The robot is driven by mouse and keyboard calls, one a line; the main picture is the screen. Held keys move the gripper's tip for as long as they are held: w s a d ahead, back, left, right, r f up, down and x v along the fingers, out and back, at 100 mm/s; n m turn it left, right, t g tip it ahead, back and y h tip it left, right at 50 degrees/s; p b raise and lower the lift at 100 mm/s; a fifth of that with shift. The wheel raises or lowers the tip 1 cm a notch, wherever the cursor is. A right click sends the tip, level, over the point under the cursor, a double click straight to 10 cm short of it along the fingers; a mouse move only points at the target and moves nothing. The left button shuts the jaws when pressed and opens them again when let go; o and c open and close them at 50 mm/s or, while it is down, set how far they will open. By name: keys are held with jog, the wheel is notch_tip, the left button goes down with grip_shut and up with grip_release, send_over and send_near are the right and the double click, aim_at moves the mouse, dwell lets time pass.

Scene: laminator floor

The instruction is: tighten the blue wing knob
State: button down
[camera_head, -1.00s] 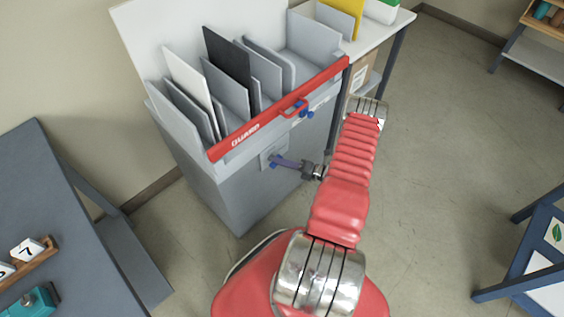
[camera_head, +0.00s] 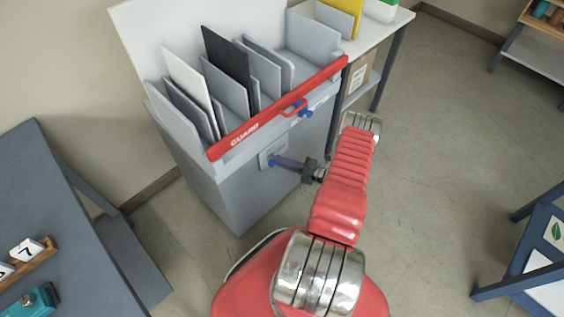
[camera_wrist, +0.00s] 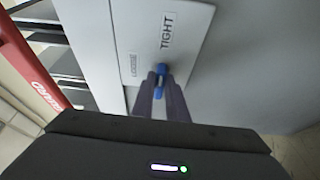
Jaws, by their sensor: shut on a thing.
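The blue wing knob (camera_head: 272,161) is on a pale plate on the front of the grey cabinet, below the red guard bar. In the wrist view the knob (camera_wrist: 161,70) sits between the two dark fingers of my gripper (camera_wrist: 161,92). The plate (camera_wrist: 182,30) carries the word TIGHT beside the knob and a smaller label, probably LOOSE. My gripper (camera_head: 281,163) is shut on the knob, reaching it from the right in the head view. The fingers hide part of the knob.
The red guard bar (camera_head: 240,135) crosses the cabinet's upper front, with a second blue part (camera_head: 305,113) at its handle. Upright panels stand in slots behind it. A dark table (camera_head: 70,220) is at left, a blue-framed stand (camera_head: 530,255) at right. Open floor lies between.

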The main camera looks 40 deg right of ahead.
jog(key=shift+w, duration=0.2)
jog(key=c, duration=1.8)
grip_release()
jog(key=shift+f, duration=0.1)
jog(key=shift+o, duration=0.2)
jog(key=shift+s+d, duration=0.1)
jog(key=shift+s, duration=0.1)
jog(key=v, duration=1.3)
jog(key=shift+s, duration=0.25)
jog(key=shift+d, duration=0.1)
